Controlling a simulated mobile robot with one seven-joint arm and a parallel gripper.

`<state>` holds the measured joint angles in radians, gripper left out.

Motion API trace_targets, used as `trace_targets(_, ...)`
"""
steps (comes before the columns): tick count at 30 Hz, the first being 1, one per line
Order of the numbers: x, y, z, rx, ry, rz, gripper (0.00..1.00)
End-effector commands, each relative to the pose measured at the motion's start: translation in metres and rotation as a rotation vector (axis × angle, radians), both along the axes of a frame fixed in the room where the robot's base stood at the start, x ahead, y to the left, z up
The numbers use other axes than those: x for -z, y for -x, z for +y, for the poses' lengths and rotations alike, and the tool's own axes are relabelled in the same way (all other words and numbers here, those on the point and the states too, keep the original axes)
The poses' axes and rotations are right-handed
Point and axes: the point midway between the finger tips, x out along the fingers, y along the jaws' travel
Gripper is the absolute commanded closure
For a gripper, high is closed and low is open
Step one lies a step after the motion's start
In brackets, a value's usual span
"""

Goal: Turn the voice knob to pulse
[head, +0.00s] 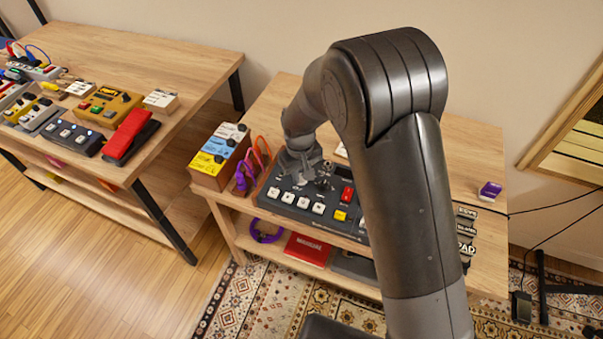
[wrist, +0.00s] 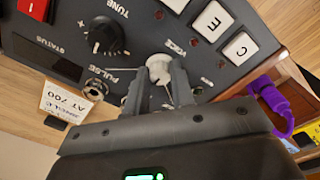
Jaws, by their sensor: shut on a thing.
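A dark synth panel (head: 300,204) sits on the right wooden table, with white keys along its front. In the wrist view, a small pale knob (wrist: 158,66) stands on the panel (wrist: 150,12), near the printed words VOICE and PULSE. My gripper (wrist: 159,80) is shut on this knob, with one finger on each side. The fingers hide part of the knob, and I cannot tell which way it points. In the head view my gripper (head: 300,168) is over the panel's back left part, and the knob is hidden there.
A black TUNE knob (wrist: 105,36) and a metal jack (wrist: 96,85) are close to the fingers. A red button (head: 347,194) and a yellow one (head: 340,215) are on the panel. Purple cables (head: 241,178) and a colored box (head: 221,153) stand to its left.

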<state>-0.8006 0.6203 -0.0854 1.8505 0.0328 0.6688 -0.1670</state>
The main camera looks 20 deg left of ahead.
Motion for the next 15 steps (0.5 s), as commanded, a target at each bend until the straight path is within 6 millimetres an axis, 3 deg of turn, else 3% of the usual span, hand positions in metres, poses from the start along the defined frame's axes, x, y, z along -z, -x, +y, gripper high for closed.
trace_targets(15,-0.0002,0.0000,0.0012,0.401,0.000,-0.001,1.00)
